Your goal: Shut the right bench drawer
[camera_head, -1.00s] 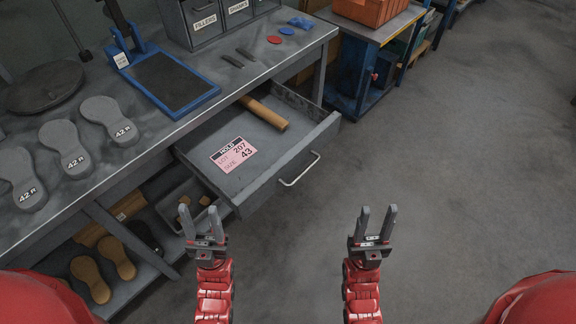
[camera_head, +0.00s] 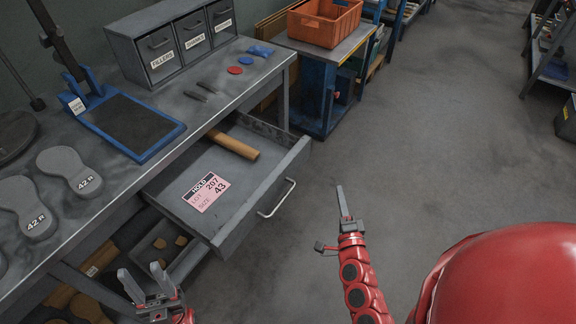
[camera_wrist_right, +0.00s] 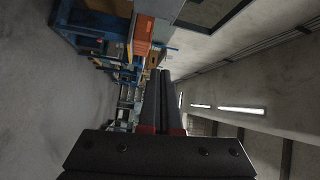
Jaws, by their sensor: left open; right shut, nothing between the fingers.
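The right bench drawer (camera_head: 226,189) is pulled out from under the bench top. Its front carries a silver bar handle (camera_head: 277,198). Inside lie a pink HOLD card (camera_head: 206,192) and a wooden cylindrical piece (camera_head: 234,145). My left gripper (camera_head: 146,281) is open and empty, low at the left, in front of the bench's lower shelf and apart from the drawer. My right gripper (camera_head: 342,201) is shut and empty, to the right of the drawer handle and apart from it. In the right wrist view its closed fingers (camera_wrist_right: 160,100) point away from the drawer, which does not show there.
The bench top (camera_head: 75,215) holds grey soles, a blue-framed press plate (camera_head: 134,124) and labelled small drawers (camera_head: 177,42). A blue cart with an orange crate (camera_head: 324,22) stands beyond the drawer. The floor to the right is clear.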

